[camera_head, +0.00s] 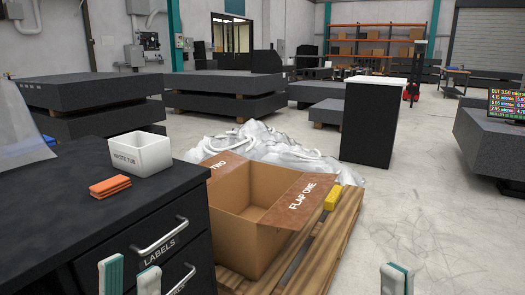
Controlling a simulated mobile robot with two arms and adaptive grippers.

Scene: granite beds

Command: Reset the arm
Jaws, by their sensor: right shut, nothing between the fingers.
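My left gripper (130,278) shows at the bottom left, in front of the black drawer cabinet (60,215). Its two teal-and-white fingers stand apart with nothing between them. My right gripper (397,279) shows at the bottom right over the bare floor. Its fingers are close together, shut and empty. Only the finger ends of both grippers are in view; the arms are out of the picture.
A white waste tub (140,153) and orange pads (110,186) are on the cabinet.

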